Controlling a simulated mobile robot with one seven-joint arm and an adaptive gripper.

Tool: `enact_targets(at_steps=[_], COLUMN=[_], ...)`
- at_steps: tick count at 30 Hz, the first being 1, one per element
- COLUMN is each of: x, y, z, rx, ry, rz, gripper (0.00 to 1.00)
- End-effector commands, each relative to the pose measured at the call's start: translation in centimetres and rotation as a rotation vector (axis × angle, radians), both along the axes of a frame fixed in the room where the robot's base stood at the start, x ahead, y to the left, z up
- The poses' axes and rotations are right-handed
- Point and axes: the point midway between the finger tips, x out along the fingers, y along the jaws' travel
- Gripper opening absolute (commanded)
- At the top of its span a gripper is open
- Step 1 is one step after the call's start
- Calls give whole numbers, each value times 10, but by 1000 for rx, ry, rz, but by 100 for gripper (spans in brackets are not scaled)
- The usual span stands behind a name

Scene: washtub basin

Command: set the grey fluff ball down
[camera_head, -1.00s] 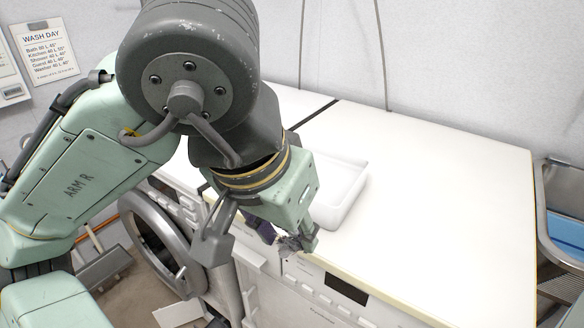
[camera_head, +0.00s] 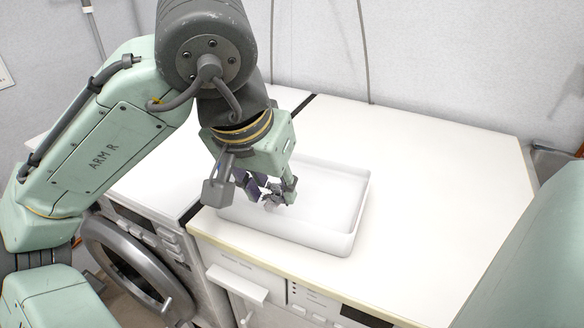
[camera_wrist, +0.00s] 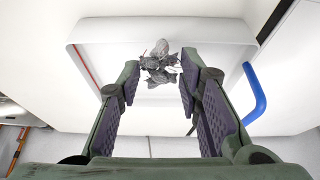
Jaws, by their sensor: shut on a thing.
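The grey fluff ball (camera_head: 272,199) is a small crumpled grey clump. My gripper (camera_head: 270,192) is shut on it and holds it over the white tray (camera_head: 345,240) in the head view. In the wrist view the fluff ball (camera_wrist: 160,65) sits between the two fingertips of my gripper (camera_wrist: 160,80), with the white tray (camera_wrist: 240,40) behind it. I cannot tell whether the fluff touches the tray floor. My gripper hides part of the tray's left side.
The tray stands on a white worktop (camera_head: 440,190) with bare room to its right. A front-loading washer with a round door (camera_head: 125,255) is below at left. A blue curved bar (camera_wrist: 256,92) shows at right in the wrist view.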

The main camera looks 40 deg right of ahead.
Motion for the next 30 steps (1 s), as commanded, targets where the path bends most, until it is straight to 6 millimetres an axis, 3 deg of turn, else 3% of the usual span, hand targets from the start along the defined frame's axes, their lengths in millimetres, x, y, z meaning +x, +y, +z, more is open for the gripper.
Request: enact_targets(at_steps=[6,12,17,24,30], x=[25,39,42,41,41], y=[-52,-77,-80,-79,-79], z=[-3,-7,-14,-43,-44], rx=[0,0,1,1,0], ry=[4,1,0,1,0], rz=[-2,0,1,1,1], gripper=[22,22,22,22,22])
